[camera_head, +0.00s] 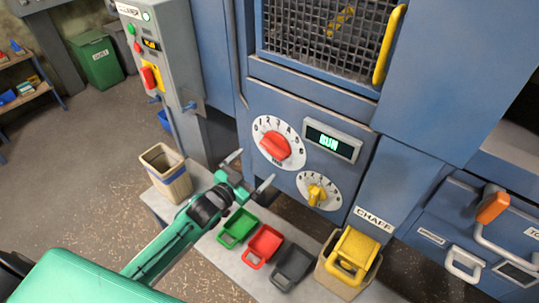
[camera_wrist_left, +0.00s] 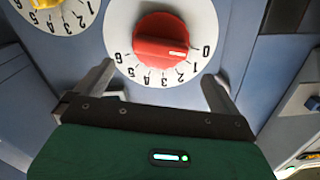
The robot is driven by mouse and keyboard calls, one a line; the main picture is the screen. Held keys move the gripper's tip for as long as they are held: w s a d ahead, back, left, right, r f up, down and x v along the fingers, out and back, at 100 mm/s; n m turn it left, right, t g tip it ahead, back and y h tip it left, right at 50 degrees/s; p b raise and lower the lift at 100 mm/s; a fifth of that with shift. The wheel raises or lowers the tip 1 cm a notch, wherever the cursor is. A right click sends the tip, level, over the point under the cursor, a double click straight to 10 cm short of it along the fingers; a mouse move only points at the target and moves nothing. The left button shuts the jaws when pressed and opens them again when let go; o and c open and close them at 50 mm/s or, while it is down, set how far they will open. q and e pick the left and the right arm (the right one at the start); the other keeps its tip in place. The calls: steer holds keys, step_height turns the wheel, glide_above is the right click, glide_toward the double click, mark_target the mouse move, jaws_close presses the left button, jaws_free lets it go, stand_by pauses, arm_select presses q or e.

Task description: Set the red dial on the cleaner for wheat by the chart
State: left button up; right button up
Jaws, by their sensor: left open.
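The red dial (camera_head: 276,146) sits on a round white scale numbered from 0 to 6, on the blue cleaner's front panel (camera_head: 225,85). In the left wrist view the red dial (camera_wrist_left: 160,42) appears upside down, and its white pointer line points close to 0. My left gripper (camera_head: 250,170) is open and empty, just below and left of the dial in the head view. In the left wrist view its two fingers (camera_wrist_left: 158,76) stand apart on either side of the lower part of the scale, without gripping the knob. No chart is visible.
A yellow dial (camera_head: 317,194) sits below right of the red one, under a display reading RUN (camera_head: 329,141). Below are green (camera_head: 238,227), red (camera_head: 264,244) and dark (camera_head: 292,266) scoops, a yellow scoop (camera_head: 354,251) and a tan bin (camera_head: 166,172). A control box (camera_head: 150,45) stands left.

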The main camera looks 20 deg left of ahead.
mark_target(270, 151)
arm_select(q)
steer(key=b+x, duration=0.2)
steer(key=x, duration=0.5)
steer(key=shift+w+f+b, duration=0.1)
steer(key=shift+f+b, duration=0.05)
steer(key=shift+b, duration=0.25)
steer(key=shift+w+d, duration=0.15)
steer(key=shift+w, duration=0.2)
arm_select(e)
steer(key=shift+w+a+f, duration=0.15)
steer(key=shift+w, duration=0.6)
steer(key=shift+w+a+f, duration=0.15)
steer(key=shift+w, duration=0.6)
steer(key=shift+w+a+f, duration=0.15)
steer(key=shift+w, duration=0.6)
arm_select(q)
steer(key=c, duration=0.9)
